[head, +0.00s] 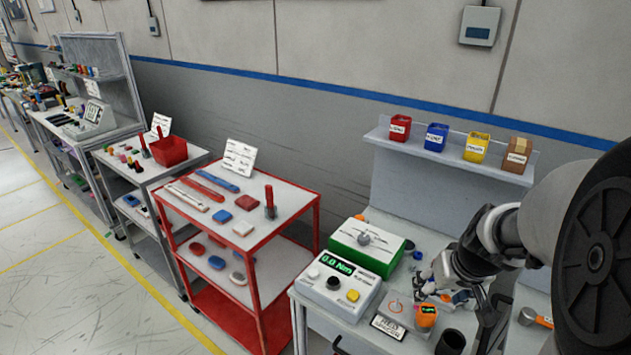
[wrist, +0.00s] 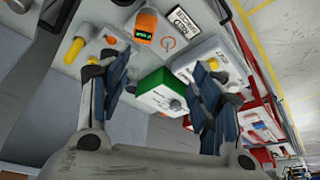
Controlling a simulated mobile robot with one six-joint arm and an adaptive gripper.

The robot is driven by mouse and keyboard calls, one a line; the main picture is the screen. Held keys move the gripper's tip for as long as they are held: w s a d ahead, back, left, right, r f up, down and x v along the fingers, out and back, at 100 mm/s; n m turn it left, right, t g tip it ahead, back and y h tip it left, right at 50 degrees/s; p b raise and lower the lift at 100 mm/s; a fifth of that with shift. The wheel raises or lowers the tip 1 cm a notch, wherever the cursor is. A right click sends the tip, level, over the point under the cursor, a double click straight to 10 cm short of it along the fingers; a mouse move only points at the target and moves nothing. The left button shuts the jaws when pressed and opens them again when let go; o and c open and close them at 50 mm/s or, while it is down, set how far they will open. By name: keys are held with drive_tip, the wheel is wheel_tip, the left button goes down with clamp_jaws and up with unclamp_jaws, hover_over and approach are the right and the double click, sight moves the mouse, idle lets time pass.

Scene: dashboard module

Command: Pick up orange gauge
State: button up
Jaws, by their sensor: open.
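The orange gauge (head: 427,316) stands on the grey workbench near its front edge in the head view, with a dark face and a green readout. In the wrist view the orange gauge (wrist: 146,24) is at the top, beyond my fingertips and apart from them. My gripper (wrist: 163,68) is open, with its two dark blue-grey fingers spread wide and nothing between them. In the head view my arm hangs over the bench at the right, close to the gauge, and its end is hard to make out among the small parts.
A labelled plate (head: 388,326) lies left of the gauge, and a black cup (head: 450,342) stands in front. Small coloured parts crowd the bench behind. A shelf (head: 440,155) holds several bins.

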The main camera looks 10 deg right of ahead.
drive_tip(key=d+f, duration=0.1)
drive_tip(key=d, duration=0.2)
drive_tip(key=b, duration=0.4)
hover_over(428, 310)
drive_tip(key=s, duration=0.2)
drive_tip(key=shift+m, duration=0.3)
drive_tip(key=f, duration=1)
drive_tip(key=shift+s+a+f, duration=0.1)
drive_tip(key=shift+a+f, duration=0.1)
drive_tip(key=shift+f, duration=0.1)
drive_tip(key=shift+b+x, duration=1.05)
drive_tip(key=shift+x, duration=2)
drive_tip(key=shift+r, duration=0.15)
drive_tip(key=c, duration=1.3)
drive_tip(key=shift+r, duration=0.1)
